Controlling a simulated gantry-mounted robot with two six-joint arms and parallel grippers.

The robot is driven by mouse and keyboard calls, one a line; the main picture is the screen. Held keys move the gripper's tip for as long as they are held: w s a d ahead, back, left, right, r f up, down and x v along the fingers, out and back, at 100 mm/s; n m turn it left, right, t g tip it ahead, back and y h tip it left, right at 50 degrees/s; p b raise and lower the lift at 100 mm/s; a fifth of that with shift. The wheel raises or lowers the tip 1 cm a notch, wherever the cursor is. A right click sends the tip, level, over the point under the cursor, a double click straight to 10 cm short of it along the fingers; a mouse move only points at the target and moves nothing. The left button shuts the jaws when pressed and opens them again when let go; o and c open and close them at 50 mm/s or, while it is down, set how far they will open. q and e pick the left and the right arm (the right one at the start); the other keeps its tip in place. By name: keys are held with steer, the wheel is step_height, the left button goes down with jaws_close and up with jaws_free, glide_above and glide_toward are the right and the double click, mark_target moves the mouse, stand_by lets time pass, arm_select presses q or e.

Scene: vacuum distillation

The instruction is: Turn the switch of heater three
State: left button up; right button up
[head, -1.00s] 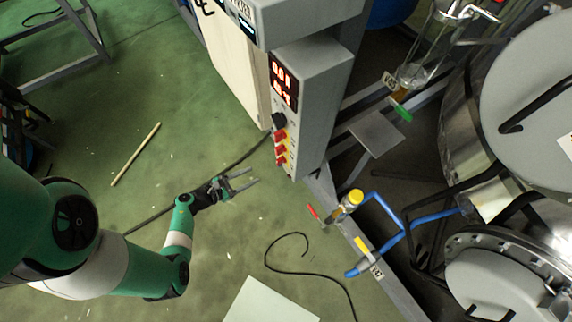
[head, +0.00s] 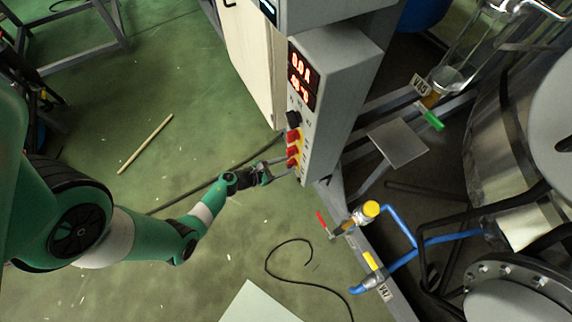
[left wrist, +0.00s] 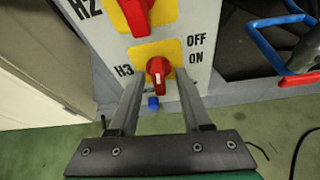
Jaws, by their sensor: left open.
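The heater three switch is a red knob (left wrist: 158,72) on a yellow plate marked H3, with OFF and ON printed to its right in the left wrist view. In the head view it is the lowest red knob (head: 292,162) on the grey control box (head: 340,90). My left gripper (left wrist: 155,88) is open, with its two fingers on either side of the knob's lower part. Whether the fingers touch the knob I cannot tell. In the head view the left gripper (head: 285,166) is at the box's lower front. My right gripper is not in view.
Another red knob (left wrist: 137,14), marked H2, sits just above. A blue part (left wrist: 153,103) shows below the H3 knob. The green floor left of the box is mostly clear.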

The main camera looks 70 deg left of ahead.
arm_select(q)
steer(key=shift+w+a, duration=0.1)
jaws_close()
steer(key=shift+r, duration=0.15)
steer(key=shift+n+h+p, duration=0.4)
jaws_free()
